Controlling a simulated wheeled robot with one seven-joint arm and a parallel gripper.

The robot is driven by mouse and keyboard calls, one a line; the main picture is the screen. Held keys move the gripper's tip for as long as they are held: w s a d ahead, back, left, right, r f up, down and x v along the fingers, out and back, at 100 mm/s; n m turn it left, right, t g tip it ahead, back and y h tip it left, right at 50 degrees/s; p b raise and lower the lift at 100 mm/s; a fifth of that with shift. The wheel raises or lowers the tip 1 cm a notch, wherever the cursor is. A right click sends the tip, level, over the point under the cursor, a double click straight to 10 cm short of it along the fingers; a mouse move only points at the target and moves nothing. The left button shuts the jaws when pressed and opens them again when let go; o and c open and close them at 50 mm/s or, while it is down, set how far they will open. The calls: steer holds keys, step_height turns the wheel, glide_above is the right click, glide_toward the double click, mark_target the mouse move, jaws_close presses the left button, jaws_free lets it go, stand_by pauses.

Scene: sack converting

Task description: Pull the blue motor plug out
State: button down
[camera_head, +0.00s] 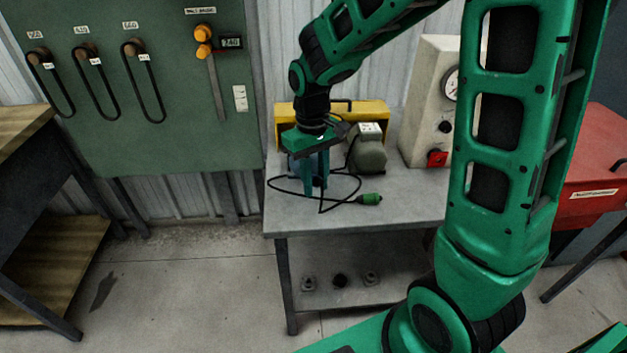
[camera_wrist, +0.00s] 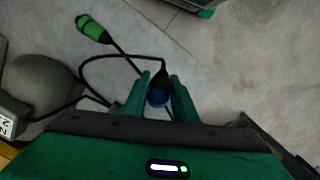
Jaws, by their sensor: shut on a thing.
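The blue motor plug (camera_wrist: 157,96) sits between the two green fingers of my gripper (camera_wrist: 162,82) in the wrist view. A black cable leaves its dark end and loops to the left. My gripper (camera_head: 316,190) points down over the left part of the grey bench in the head view, shut on the plug. The plug's far end is hidden, so I cannot tell whether it sits in a socket. The grey-green motor (camera_head: 368,154) stands just right of my gripper; it also shows at the left of the wrist view (camera_wrist: 40,88).
A green plug (camera_head: 369,199) on a black cable lies near the front edge of the bench (camera_head: 410,210). A yellow box (camera_head: 372,112) stands behind, and a pale cabinet with a gauge (camera_head: 424,100) at right. A green wall panel (camera_head: 150,140) hangs at left.

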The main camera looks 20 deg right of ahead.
mark_target(315, 209)
steer(key=shift+f, duration=0.1)
steer(key=shift+f, duration=2.9)
steer(key=c, duration=1.4)
jaws_free()
steer(key=shift+o, duration=0.2)
steer(key=shift+r, duration=0.1)
steer(key=r, duration=1)
steer(key=shift+w+a+r, duration=0.15)
steer(key=shift+w+r, duration=0.1)
steer(key=shift+w, duration=0.15)
